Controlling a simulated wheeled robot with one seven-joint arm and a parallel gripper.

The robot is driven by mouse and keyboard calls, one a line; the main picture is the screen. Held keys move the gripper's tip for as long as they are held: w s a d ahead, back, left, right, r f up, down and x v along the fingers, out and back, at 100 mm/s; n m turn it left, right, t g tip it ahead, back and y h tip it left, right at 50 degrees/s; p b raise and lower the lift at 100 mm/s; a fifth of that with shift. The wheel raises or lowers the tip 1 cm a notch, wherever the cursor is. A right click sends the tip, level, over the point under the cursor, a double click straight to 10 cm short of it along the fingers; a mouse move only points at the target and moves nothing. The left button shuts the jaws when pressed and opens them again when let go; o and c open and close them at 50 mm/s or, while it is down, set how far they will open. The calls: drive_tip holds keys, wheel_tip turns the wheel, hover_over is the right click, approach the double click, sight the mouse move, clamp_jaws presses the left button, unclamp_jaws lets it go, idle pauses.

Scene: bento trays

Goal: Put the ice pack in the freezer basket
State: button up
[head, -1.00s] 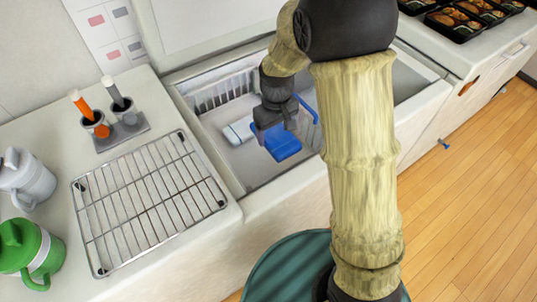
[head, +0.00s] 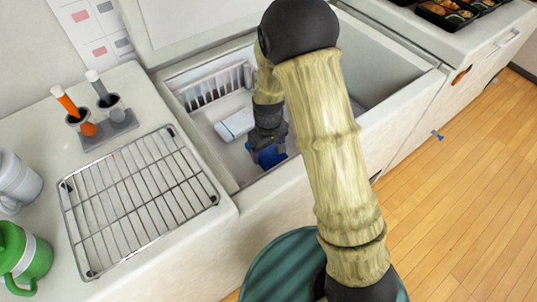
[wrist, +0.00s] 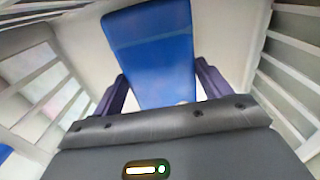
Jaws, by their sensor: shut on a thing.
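The ice pack, a flat blue slab (wrist: 150,50), is between the two dark fingers of my gripper (wrist: 165,88) in the wrist view. My gripper is shut on it. In the head view my gripper (head: 268,140) points down inside the open chest freezer, with part of the blue pack (head: 270,156) showing below it; the rest is hidden by my gripper and the freezer's front wall. The white slatted freezer basket (head: 215,85) is in the freezer's left part. Its slatted walls show on both sides of the pack in the wrist view (wrist: 283,85).
A white block (head: 235,125) lies inside the freezer, left of my gripper. A wire rack (head: 140,200), a holder with orange and grey handles (head: 105,128) and mugs (head: 22,255) stand on the left counter. Bento trays (head: 447,12) are at the far right.

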sight(268, 152)
drive_tip(key=shift+f, duration=1.5)
drive_tip(key=shift+f, duration=0.15)
drive_tip(key=o, duration=1.3)
wheel_tip(268, 152, up, 12)
drive_tip(key=p, duration=0.1)
drive_tip(key=shift+p, duration=0.4)
drive_tip(key=s+d+r+m+t, duration=0.2)
drive_tip(key=s+d+r+m, duration=0.4)
drive_tip(key=s+d, duration=0.6)
wheel_tip(268, 152, up, 2)
drive_tip(key=shift+s+d+r+m+t, duration=0.1)
drive_tip(key=shift+s+d+m+t, duration=0.25)
drive_tip(key=shift+d, duration=0.45)
